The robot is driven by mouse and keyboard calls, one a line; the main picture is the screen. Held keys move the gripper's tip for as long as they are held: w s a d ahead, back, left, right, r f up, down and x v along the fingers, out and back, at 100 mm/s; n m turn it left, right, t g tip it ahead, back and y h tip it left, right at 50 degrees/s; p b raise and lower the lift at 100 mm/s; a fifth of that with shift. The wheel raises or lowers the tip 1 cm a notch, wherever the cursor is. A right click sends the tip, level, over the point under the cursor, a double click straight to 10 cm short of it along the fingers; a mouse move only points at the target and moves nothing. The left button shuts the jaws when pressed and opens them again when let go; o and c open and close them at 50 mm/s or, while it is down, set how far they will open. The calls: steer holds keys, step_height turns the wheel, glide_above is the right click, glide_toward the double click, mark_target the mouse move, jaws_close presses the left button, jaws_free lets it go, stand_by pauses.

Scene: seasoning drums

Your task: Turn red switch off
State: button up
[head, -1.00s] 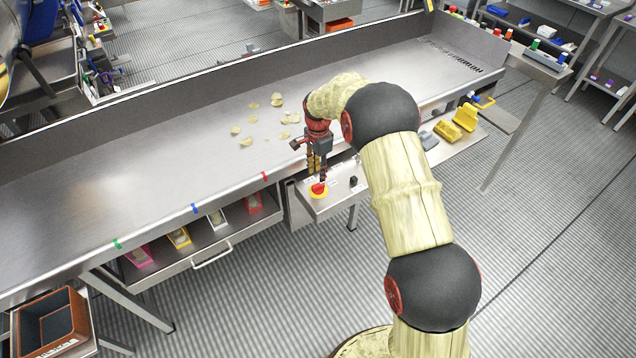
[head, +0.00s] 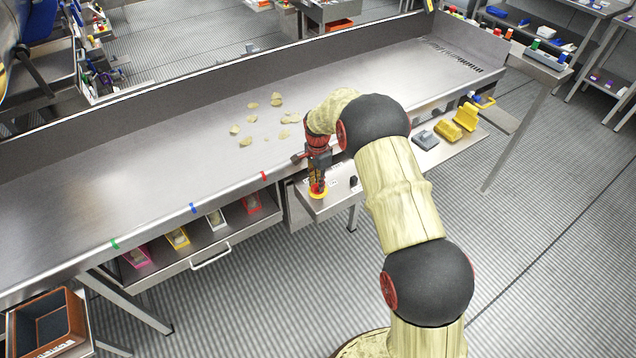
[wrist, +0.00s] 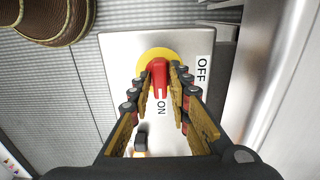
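The red switch (wrist: 159,78) is a red handle on a round yellow disc (wrist: 160,54), set in a grey metal panel (wrist: 118,52). In the wrist view its handle points toward the word ON; OFF is printed to the right. My gripper (wrist: 162,72) is open, with one finger on each side of the red handle. The fingertips are very close to the handle; I cannot tell whether they touch it. In the head view, my gripper (head: 317,188) points down over the yellow disc (head: 318,192) and hides most of the switch.
A small black switch (head: 353,181) sits on the same panel, to the right. The steel worktop (head: 120,195) with loose pale pieces (head: 246,141) rises behind the panel. Yellow blocks (head: 447,131) and a grey one (head: 426,139) lie on a shelf to the right.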

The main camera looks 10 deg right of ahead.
jaws_close()
steer(key=shift+n, duration=0.3)
steer(key=n+p, duration=0.1)
steer(key=n, duration=0.2)
steer(key=shift+n, duration=0.3)
steer(key=n+p, duration=0.1)
steer(key=n, duration=0.3)
steer(key=shift+n, duration=0.3)
steer(key=n+p, duration=0.1)
steer(key=n, duration=0.3)
steer(key=shift+n+p, duration=0.3)
steer(key=shift+n, duration=2.2)
